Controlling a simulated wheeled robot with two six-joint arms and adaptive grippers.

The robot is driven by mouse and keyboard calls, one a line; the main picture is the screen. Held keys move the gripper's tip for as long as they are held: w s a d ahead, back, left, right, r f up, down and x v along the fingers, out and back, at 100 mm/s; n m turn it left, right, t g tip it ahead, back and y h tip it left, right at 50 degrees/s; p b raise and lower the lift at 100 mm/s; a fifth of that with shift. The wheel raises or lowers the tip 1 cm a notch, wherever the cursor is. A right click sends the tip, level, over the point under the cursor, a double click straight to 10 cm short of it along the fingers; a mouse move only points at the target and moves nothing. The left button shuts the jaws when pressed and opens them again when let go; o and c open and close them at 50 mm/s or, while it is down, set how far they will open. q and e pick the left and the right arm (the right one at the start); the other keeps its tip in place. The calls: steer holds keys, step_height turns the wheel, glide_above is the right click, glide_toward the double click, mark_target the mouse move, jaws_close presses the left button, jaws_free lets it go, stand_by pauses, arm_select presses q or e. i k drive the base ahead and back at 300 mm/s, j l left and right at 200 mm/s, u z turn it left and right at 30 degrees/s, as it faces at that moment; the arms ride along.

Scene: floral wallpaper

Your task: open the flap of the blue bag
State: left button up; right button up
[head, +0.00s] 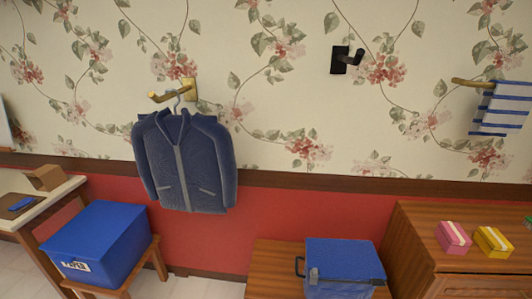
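A blue bag (344,262) stands on a low wooden stand at the bottom, right of the middle in the head view. Its flat blue top faces up and seems closed. The lower front of the bag is cut off by the picture's bottom edge. Neither of my grippers is in view.
A blue box (97,240) with a white label sits on a wooden stool at left. A wooden cabinet (425,250) with pink (453,236) and yellow (493,241) boxes stands right of the bag. A blue jacket (185,160) hangs on the wall.

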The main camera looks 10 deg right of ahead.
mark_target(334, 258)
steer(key=z, duration=1.1)
